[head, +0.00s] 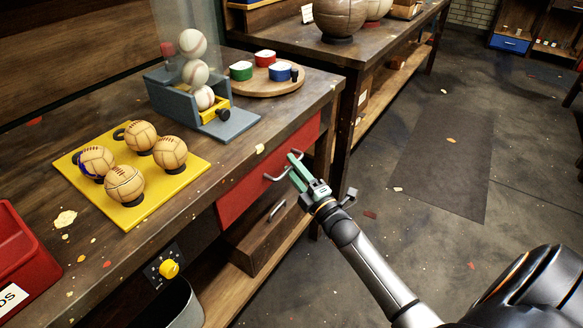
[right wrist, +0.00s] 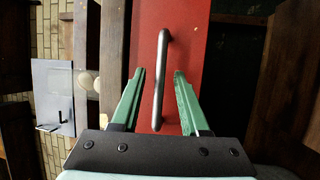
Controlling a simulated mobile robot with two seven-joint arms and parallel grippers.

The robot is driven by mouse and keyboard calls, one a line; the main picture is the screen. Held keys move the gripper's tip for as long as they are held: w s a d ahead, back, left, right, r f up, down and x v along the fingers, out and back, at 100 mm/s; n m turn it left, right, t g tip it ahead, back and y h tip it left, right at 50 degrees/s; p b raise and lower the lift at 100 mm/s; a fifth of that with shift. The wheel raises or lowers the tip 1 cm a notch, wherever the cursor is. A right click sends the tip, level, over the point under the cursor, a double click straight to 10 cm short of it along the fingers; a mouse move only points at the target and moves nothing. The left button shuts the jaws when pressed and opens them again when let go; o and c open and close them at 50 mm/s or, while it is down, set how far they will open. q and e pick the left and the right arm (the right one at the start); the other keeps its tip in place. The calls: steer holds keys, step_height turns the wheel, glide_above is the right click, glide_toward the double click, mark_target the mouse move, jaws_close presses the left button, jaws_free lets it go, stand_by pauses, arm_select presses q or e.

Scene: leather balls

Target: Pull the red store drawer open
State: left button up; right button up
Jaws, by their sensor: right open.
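The red store drawer (head: 247,187) is set under the bench top and its front sits flush in the frame. A curved metal handle (head: 278,172) is fixed to its front. My right gripper (head: 293,159) is at the handle, with green fingers. In the right wrist view the handle (right wrist: 160,80) stands between the two open fingers, with a gap on each side; the gripper (right wrist: 158,85) is not closed on it. The red drawer front (right wrist: 195,45) fills the space behind. My left gripper is not in view.
A wooden drawer (head: 265,240) with its own handle is below. On the bench are a yellow tray (head: 190,188) with several leather balls, a ball dispenser (head: 215,125) and a round board (head: 265,90) with tape rolls. Open floor (head: 420,230) lies to the right.

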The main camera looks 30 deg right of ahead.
steer(key=shift+w+r, duration=0.1)
steer(key=shift+w, duration=0.4)
jaws_close()
stand_by(1.2)
